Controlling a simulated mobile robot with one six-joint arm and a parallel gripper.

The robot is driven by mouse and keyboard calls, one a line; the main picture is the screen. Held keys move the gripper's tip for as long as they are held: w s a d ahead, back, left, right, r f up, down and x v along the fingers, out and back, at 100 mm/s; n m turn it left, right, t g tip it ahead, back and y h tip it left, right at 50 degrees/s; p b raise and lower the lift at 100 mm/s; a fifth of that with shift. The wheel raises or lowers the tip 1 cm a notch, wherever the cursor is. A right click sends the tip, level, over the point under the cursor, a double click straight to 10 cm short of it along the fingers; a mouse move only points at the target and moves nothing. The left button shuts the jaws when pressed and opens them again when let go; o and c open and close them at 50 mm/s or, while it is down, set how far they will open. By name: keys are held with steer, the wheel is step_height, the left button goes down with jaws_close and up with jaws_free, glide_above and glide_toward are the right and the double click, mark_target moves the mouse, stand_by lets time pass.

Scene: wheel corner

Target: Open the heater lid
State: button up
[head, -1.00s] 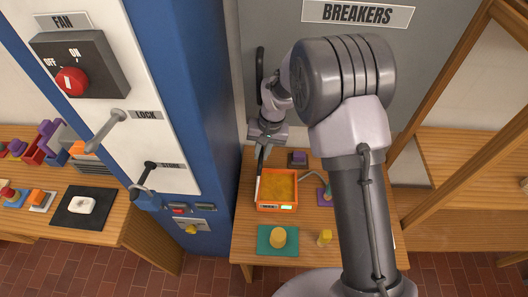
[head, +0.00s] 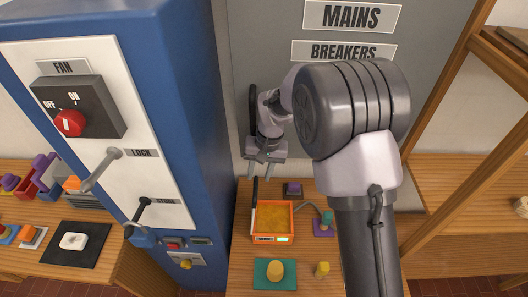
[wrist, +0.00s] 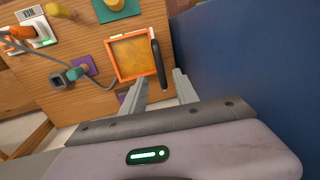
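The heater (head: 273,240) is an orange box on the wooden table in the head view, with a yellow surface inside its rim. It also shows in the wrist view (wrist: 121,79). At its left side in the head view, a thin lid appears to stand on edge, with a long black handle (head: 254,191). In the wrist view the black handle (wrist: 158,62) lies along the heater's right edge. My gripper (head: 261,170) is behind the handle, fingers apart and empty. In the wrist view the handle's near end is just beyond the gap between the open fingertips (wrist: 159,76).
A blue cabinet (head: 205,120) stands close on the left. A yellow cylinder (head: 275,270) on a green mat, a smaller yellow piece (head: 322,269) and a purple block (head: 293,189) are around the heater.

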step_height(320, 180, up, 11)
steer(key=d+p, duration=0.1)
steer(key=d, duration=0.1)
steer(key=shift+p, duration=0.35)
steer(key=s+d+r+m+t+b, duration=0.1)
steer(key=s+d+t+b, duration=0.1)
steer(key=s+d+b, duration=0.35)
steer(key=s+d+r+m+t+b, duration=0.1)
steer(key=s+d+m+t+b, duration=0.15)
steer(key=s+b, duration=0.6)
steer(key=s+d+f+b, duration=0.1)
steer(key=s+f, duration=0.1)
steer(key=s, duration=0.4)
steer(key=s+d+f+m+t+b, duration=0.1)
steer(key=s+d+f, duration=0.1)
steer(key=s, duration=0.3)
steer(key=shift+s+f, duration=0.35)
steer(key=shift+f, duration=0.45)
steer(key=shift+t, duration=0.25)
